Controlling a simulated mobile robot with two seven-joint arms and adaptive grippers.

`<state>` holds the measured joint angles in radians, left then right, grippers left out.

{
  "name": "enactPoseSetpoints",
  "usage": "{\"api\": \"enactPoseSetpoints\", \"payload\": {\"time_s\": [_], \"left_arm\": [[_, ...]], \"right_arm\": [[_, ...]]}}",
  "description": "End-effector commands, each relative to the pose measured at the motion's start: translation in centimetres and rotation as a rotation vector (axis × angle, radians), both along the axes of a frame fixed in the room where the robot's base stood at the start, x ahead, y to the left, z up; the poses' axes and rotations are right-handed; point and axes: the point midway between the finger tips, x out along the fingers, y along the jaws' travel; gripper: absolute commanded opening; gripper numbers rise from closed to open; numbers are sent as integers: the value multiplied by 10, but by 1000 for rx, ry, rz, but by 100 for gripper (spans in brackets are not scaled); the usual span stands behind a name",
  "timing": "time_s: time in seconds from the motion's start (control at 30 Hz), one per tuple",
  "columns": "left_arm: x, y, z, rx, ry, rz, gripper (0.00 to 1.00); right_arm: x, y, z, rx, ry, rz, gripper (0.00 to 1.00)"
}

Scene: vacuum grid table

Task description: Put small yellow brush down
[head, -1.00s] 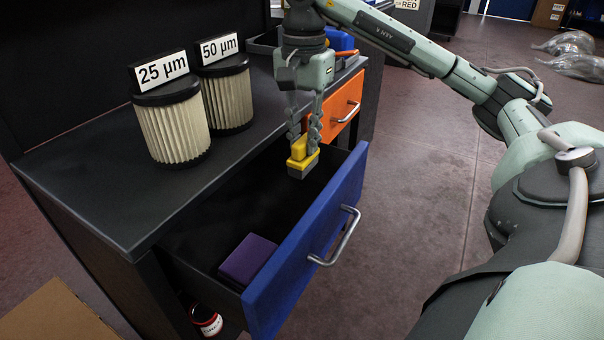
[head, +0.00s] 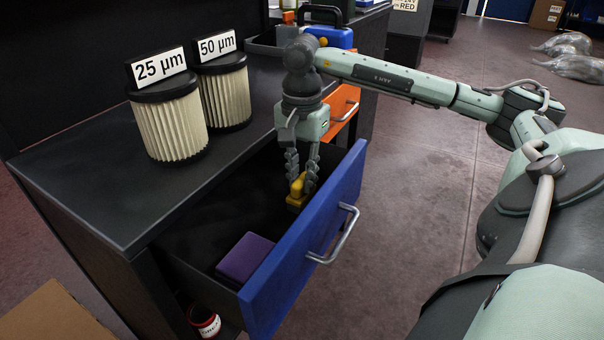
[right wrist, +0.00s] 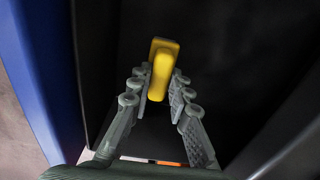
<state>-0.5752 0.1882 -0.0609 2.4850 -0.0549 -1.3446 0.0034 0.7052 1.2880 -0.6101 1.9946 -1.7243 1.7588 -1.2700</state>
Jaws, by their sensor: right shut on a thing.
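The small yellow brush (head: 297,191) is held by my right gripper (head: 301,178), whose two fingers are shut on it. It hangs inside the open blue drawer (head: 325,222), in the half nearer the orange drawer, and its lower part is partly hidden by the drawer wall. In the right wrist view the brush (right wrist: 160,68) shows between the fingertips (right wrist: 158,88) above the dark drawer floor. I cannot tell whether it touches the floor. My left gripper is not in view.
A purple block (head: 245,257) lies at the near end of the blue drawer. Two pleated filters, labelled 25 µm (head: 170,125) and 50 µm (head: 225,95), stand on the dark cabinet top. An orange drawer (head: 340,105) is beyond. The drawer floor between brush and block looks clear.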

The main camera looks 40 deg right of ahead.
Motion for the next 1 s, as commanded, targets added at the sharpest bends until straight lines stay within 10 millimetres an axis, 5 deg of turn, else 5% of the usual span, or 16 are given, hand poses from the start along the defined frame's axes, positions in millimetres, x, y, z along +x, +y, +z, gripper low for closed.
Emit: {"api": "enactPoseSetpoints", "payload": {"time_s": [0.07,0.1,0.27,0.67,1.0], "left_arm": [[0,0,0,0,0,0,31],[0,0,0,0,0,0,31],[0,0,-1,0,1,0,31],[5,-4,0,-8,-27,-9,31],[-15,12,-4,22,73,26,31]], "right_arm": [[-1,0,-2,0,5,0,0],[-1,0,-2,1,5,0,21],[-1,0,-2,1,5,0,39],[-1,0,-6,1,4,0,39],[5,3,56,2,0,0,39]]}}
